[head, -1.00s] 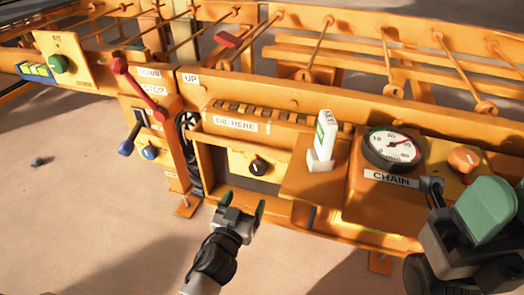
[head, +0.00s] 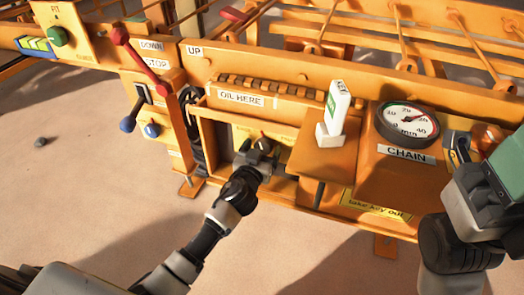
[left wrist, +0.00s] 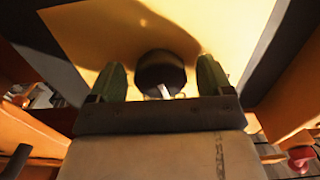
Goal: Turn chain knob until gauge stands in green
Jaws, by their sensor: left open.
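The gauge (head: 408,122), marked CHAIN on its label (head: 405,154), stands on the orange housing. Its needle points to the upper right; I cannot tell its colour band surely. My left gripper (head: 262,148) is open at the recessed panel below the OIL HERE strip. In the left wrist view its green fingertips (left wrist: 162,78) stand on both sides of a round black knob (left wrist: 160,72) with a pale mark. I cannot tell whether they touch it. My right gripper (head: 458,145) is beside the gauge and hides the area where the orange knob was seen; its jaw state is unclear.
A white key tag (head: 337,103) stands upright on an orange shelf (head: 318,158) right of my left gripper. A red-handled lever (head: 145,70) and a blue knob (head: 152,131) are on the left post. The floor in front is clear.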

